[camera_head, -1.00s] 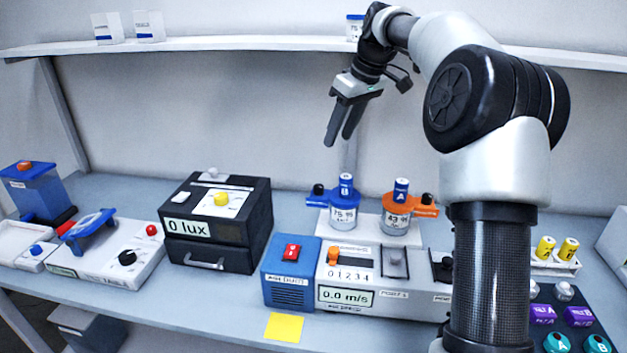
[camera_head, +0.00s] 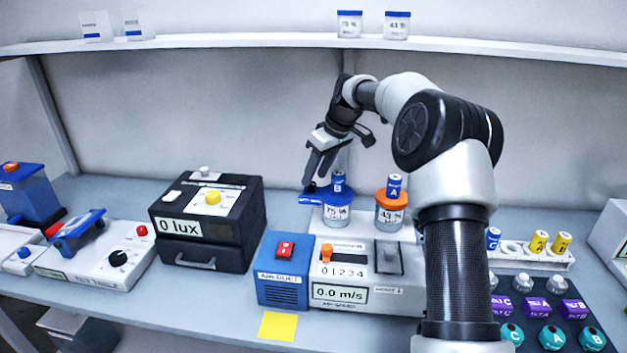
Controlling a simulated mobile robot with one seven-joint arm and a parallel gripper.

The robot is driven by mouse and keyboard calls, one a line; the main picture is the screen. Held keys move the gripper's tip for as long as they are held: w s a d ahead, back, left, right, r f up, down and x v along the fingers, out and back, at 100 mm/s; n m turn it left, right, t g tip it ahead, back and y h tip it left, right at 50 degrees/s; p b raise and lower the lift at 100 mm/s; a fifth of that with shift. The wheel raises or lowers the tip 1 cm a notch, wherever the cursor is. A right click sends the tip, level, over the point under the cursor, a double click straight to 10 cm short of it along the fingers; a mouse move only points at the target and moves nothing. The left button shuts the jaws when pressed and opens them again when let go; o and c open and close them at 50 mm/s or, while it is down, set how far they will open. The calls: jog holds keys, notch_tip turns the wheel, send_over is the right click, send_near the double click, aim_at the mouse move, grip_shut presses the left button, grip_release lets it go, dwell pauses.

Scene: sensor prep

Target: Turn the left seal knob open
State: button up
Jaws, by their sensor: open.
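The left jar (camera_head: 337,214) has a blue lid, a blue vial marked B (camera_head: 339,181) standing on top and a display on its front. Its blue side arm (camera_head: 310,199) reaches out to the left; the dark knob at that end is hidden behind my fingers. My gripper (camera_head: 313,183) points down at that end, open, with its fingertips at or just above the side arm; I cannot tell whether they touch it. The right jar (camera_head: 389,214) has an orange lid and a blue vial marked A (camera_head: 394,185). My arm covers its right side.
A black box reading 0 lux (camera_head: 206,225) stands to the left. The blue air unit (camera_head: 282,284) and the 0.0 m/s panel (camera_head: 340,292) stand in front of the jars. A rack with yellow vials (camera_head: 541,259) is at the right. The wall shelf (camera_head: 230,46) is above.

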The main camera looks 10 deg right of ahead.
aim_at(311, 186)
jog(key=shift+x, duration=1.3)
grip_shut()
